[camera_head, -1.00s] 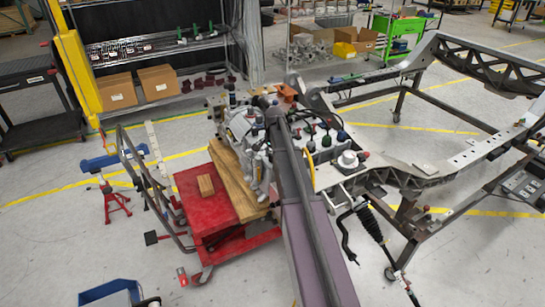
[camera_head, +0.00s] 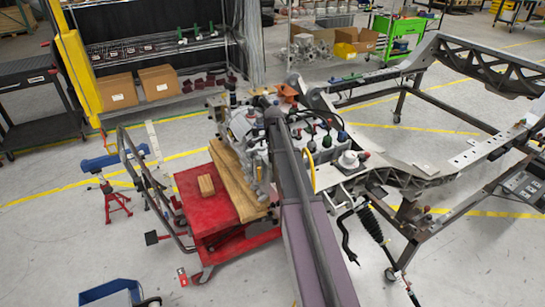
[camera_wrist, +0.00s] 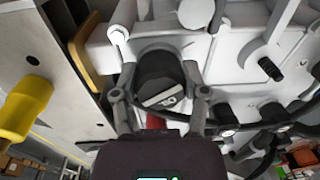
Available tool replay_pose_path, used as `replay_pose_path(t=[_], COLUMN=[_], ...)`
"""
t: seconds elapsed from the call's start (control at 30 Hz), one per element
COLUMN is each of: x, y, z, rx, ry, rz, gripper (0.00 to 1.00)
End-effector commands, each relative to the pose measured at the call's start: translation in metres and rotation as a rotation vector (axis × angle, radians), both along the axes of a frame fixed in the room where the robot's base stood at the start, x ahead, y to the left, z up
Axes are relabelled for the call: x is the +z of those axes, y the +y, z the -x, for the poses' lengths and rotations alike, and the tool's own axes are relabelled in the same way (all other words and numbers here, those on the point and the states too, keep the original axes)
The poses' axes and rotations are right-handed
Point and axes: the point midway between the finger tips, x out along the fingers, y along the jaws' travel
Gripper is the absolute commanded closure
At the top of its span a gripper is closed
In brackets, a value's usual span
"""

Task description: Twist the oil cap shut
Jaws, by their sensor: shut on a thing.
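The oil cap (camera_wrist: 158,72) is a dark, round cap in the middle of the wrist view, with a light grey marked piece at its near edge. My gripper (camera_wrist: 161,93) has one grey finger on each side of the cap and is shut on it. The cap sits against the pale grey engine (camera_wrist: 235,60); whether it is fully seated cannot be told. In the head view the engine (camera_head: 240,124) stands by the red cart, and my arm crosses in front of it. My gripper and the cap cannot be made out there.
A red lift cart (camera_head: 200,218) with wooden blocks carries the engine. A steel chassis frame (camera_head: 410,180) stands to the right. Dark hoses (camera_wrist: 225,115) run close to the right finger. A yellow part (camera_wrist: 30,95) is at the left of the wrist view.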

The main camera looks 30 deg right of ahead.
Motion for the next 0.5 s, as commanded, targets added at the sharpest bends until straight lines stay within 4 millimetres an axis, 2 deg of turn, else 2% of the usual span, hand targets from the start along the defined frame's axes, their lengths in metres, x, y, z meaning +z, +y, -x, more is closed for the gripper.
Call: replay_pose_path(t=[0.17,0.2,0.33,0.5], x=[-0.0006,-0.0006,-0.0006,-0.0003], y=[0.0,0.0,-0.0001,0.0], z=[-0.0004,-0.0004,-0.0004,-0.0002], rx=[-0.001,-0.001,0.0,0.0], ry=[-0.001,-0.001,0.0,0.0], rz=[0.0,0.0,0.0,0.0], gripper=[1.0,0.4,0.02,0.02])
